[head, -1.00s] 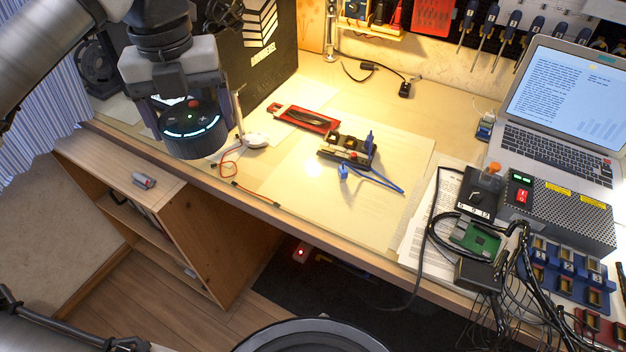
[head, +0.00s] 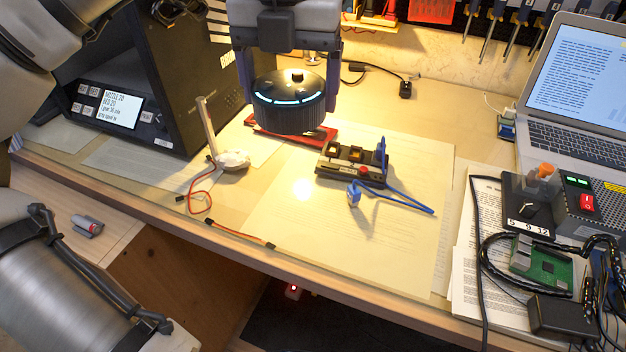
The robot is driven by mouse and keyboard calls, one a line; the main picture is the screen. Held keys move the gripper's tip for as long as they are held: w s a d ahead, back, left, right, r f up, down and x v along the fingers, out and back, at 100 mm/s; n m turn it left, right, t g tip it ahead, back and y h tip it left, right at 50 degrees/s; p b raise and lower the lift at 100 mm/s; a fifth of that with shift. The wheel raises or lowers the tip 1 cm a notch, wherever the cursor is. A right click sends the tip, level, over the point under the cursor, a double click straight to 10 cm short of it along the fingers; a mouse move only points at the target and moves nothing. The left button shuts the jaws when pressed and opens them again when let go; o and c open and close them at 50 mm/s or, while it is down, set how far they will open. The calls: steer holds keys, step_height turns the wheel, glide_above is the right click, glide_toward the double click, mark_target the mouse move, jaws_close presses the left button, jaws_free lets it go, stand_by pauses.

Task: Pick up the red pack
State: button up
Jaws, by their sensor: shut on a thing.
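My gripper (head: 289,88) is shut on a round dark device (head: 290,115) with a ribbed side and a glowing ring on top. It holds the device between its two fingers, above the workbench. A flat red object (head: 322,138) with a dark middle lies on the bench behind the device, which hides most of it. A red panel-like item (head: 432,9) hangs on the back wall, cut by the top edge. I cannot tell which of these, if either, is the red pack.
A black block with switches (head: 350,165) and a blue cable (head: 395,198) lie on paper. A black box with a display (head: 115,105) stands behind. The laptop (head: 575,100) and electronics fill the right.

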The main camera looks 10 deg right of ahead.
step_height(320, 180, down, 16)
steer(key=shift+b, duration=1.15)
steer(key=shift+f, duration=0.15)
steer(key=o, duration=1.1)
